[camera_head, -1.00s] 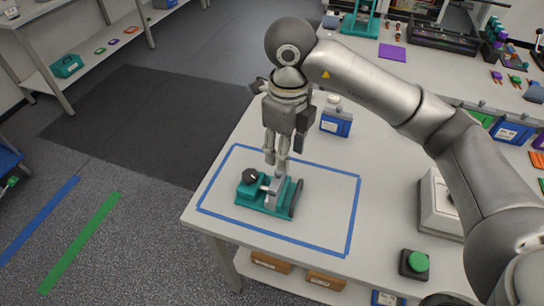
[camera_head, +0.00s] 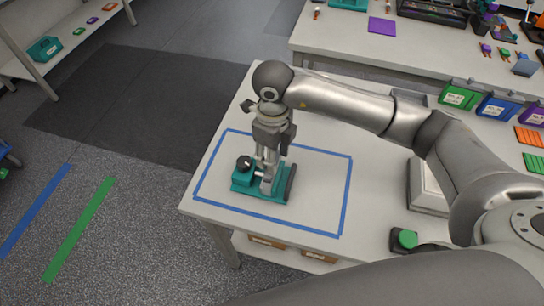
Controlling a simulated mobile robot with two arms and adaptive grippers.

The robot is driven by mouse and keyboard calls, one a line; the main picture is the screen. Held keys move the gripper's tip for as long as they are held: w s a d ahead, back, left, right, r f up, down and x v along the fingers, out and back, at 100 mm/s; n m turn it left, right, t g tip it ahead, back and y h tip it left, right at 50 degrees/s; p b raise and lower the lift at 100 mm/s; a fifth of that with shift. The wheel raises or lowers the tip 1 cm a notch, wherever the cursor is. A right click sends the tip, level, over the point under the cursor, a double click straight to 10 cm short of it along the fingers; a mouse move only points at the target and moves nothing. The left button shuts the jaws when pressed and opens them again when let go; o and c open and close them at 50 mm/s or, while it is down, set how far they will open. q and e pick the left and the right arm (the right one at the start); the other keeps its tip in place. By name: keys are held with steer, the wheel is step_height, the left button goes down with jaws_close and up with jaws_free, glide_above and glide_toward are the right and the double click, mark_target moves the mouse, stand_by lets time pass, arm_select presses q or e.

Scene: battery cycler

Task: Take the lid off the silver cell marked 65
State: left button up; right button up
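A teal fixture (camera_head: 250,184) with a black round knob (camera_head: 244,163) sits inside the blue tape rectangle on the table. A small silver part (camera_head: 266,187) shows at its middle; I cannot read any 65 on it or make out a lid. My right gripper (camera_head: 266,174) points straight down over the fixture, its fingertips at or just above the silver part. The fingers stand close together and hide what is between them, so I cannot tell whether they grip anything. My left gripper is not in view.
Blue tape (camera_head: 345,196) marks the table, with bare surface inside it right of the fixture. A green button (camera_head: 405,239) and a white box (camera_head: 427,190) stand at the right. Green (camera_head: 458,96) and blue (camera_head: 497,107) labelled bins stand behind my arm.

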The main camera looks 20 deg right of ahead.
steer(key=shift+s+f, duration=0.1)
steer(key=shift+f, duration=0.5)
steer(key=c, duration=0.9)
